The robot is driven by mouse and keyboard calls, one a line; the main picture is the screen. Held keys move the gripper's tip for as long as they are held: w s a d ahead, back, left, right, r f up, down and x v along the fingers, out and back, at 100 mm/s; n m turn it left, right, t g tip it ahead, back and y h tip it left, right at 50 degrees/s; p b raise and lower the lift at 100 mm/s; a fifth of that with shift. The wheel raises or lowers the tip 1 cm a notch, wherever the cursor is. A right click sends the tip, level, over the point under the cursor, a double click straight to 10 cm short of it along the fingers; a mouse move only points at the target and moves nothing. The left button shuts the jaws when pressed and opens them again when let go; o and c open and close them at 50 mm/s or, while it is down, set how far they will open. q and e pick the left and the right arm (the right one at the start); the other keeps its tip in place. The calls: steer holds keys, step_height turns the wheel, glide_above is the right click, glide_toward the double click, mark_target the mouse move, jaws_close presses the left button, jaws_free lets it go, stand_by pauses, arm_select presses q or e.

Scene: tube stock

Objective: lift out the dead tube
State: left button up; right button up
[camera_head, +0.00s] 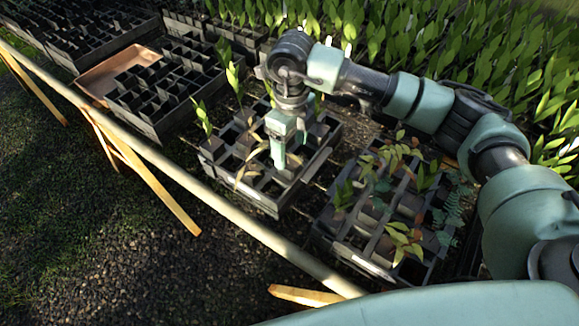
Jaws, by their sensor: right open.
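My right gripper (279,158) points down over the middle black tube tray (262,207). Its jaws are open, though the gap between the fingers hardly shows from here. A withered, brownish plant (245,170) stands in this tray, just left of the fingers and partly behind them. Its tube and base are hidden among the dark cells. I cannot tell whether the fingers touch it. Green seedlings (203,118) stand in the same tray at its left and back. My left gripper is out of view.
A fuller black tray (360,262) with green and reddish-brown plants stands to the right, under my arm. Mostly empty trays (155,125) and a copper-brown tray (97,80) lie at the upper left. A pale rail (215,197) edges the bench. Dense seedlings fill the back.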

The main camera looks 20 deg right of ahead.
mark_target(289, 161)
step_height(289, 161, down, 5)
steer(key=shift+s+a+r+p, duration=0.1)
steer(key=shift+a+p, duration=0.05)
steer(key=shift+p, duration=0.55)
steer(key=shift+f, duration=0.4)
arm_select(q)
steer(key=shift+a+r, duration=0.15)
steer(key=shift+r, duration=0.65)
arm_select(e)
jaws_close()
